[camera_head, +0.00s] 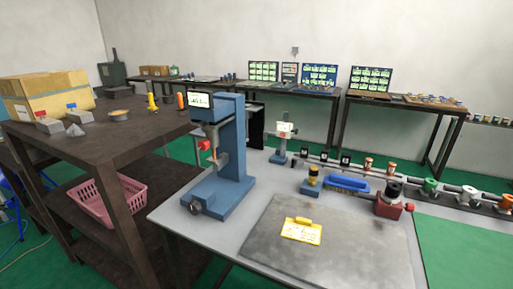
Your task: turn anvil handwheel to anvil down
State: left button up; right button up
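A blue bench tester (233,140) with a lit screen (199,100) stands upright at the left end of the grey bench. A dark round handwheel (195,207) sits low at the front left of its blue base; it looks like the anvil handwheel. A metal column or anvil part (214,160) shows in the tester's throat, too small to tell its exact height. A red knob (204,145) sticks out on its left side. Neither my left nor my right gripper is in view.
A grey mat (340,250) with a yellow card (302,231) lies on the bench right of the tester. A dark shelf table (120,135) stands close left.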

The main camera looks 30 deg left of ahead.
aim_at(194, 207)
jog(key=u, duration=1.45)
